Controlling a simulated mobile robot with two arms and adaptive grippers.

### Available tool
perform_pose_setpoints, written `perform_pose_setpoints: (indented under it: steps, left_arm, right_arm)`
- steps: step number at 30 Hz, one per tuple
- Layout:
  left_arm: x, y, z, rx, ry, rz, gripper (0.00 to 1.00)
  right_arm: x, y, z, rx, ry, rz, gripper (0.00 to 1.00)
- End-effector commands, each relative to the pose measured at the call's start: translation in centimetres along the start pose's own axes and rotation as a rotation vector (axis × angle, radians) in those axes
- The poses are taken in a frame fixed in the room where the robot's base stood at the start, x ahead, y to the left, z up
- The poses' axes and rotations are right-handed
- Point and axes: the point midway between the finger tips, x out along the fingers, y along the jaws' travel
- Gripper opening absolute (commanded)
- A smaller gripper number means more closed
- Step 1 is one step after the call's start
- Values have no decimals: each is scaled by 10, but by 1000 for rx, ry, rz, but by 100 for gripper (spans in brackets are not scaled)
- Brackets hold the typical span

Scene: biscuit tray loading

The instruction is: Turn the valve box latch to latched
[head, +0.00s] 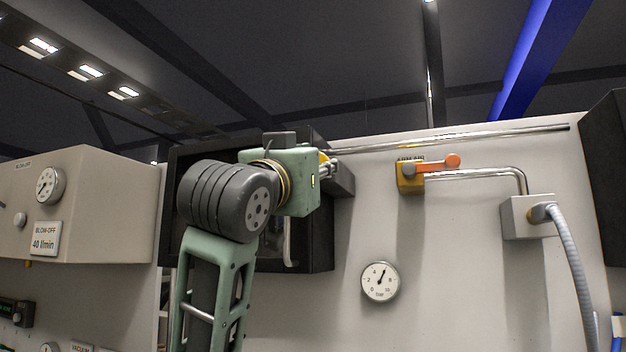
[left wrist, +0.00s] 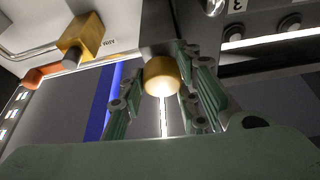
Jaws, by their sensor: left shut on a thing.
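My left gripper (head: 328,160) is in front of the upper right part of a dark box (head: 317,240) on the wall, which I take to be the valve box. In the left wrist view the fingers (left wrist: 162,88) are shut on a yellow round knob (left wrist: 162,76), which I take to be the latch's grip. Only a little yellow shows at the fingertips in the head view. A dark grey block (head: 343,180) juts out at the box's right edge. The arm covers much of the box, and I cannot tell which way the latch points. My right gripper is not in view.
Right of the box are a yellow valve (head: 409,184) with an orange-tipped handle (head: 452,161), a bent pipe (head: 490,173) and a pressure gauge (head: 380,282). A grey hose (head: 574,265) hangs further right. A beige cabinet (head: 105,205) stands at left.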

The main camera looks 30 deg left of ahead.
Motion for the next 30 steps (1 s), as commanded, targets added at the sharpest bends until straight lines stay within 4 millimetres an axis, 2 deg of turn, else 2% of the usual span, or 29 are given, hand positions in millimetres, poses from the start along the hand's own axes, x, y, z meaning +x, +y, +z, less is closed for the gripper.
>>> perform_pose_setpoints:
  steps: [1, 12, 21, 30]
  left_arm:
    - [-1, 6, 6, -41, -7, -6, 4]
    - [1, 7, 2, -363, -9, -142, 4]
    - [2, 6, -2, -580, -5, -235, 4]
    - [2, 5, -5, -706, 0, -289, 4]
  right_arm:
    - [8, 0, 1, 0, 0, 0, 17]
    - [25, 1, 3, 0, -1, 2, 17]
    - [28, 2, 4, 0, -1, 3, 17]
    - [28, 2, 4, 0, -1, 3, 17]
